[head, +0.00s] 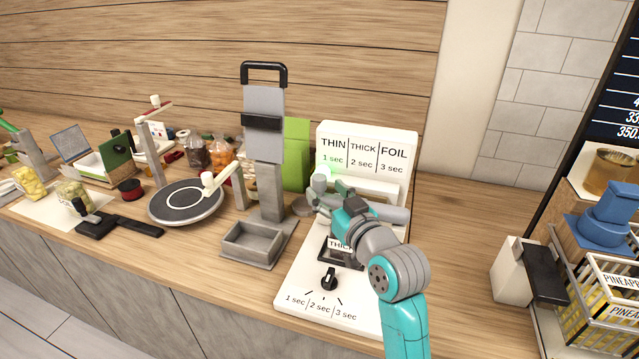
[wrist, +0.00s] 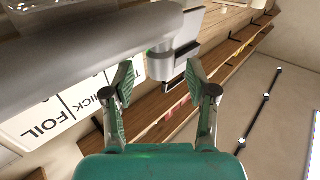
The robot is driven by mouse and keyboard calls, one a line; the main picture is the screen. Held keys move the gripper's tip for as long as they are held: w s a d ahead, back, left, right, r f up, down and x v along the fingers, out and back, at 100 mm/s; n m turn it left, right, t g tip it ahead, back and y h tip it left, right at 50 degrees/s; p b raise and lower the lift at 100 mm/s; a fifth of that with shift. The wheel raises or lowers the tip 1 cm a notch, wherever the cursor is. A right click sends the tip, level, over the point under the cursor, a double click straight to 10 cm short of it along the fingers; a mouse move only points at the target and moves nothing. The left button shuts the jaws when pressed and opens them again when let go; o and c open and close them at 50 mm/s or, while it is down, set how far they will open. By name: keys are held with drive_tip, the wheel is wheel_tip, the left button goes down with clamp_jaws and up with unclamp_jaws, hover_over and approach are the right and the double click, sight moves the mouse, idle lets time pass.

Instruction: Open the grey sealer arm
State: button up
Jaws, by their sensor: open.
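The white sealer (head: 300,283) stands on the counter, with a dial at its front and a THIN, THICK, FOIL panel (head: 366,150) at its back. The grey sealer arm (wrist: 95,48) crosses the upper left of the wrist view as a thick bar in front of the panel. In the head view my gripper and wrist hide much of it. My gripper (head: 325,197) is over the sealer, just in front of the panel. In the wrist view my gripper (wrist: 158,82) is open and empty, with the bar's end just beyond the fingertips. Contact cannot be told.
A grey stand (head: 265,190) with a black-handled plate rises close to the left of the sealer. A round dark turntable (head: 186,201) is farther left. A white-and-black block (head: 527,272) and a wire basket (head: 605,290) are at the right. Bare counter lies between them and the sealer.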

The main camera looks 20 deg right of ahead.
sight(323, 188)
drive_tip(key=shift+w+a, duration=0.2)
drive_tip(key=shift+w, duration=0.8)
drive_tip(key=shift+w+a, duration=0.15)
drive_tip(key=shift+w, duration=0.8)
clamp_jaws()
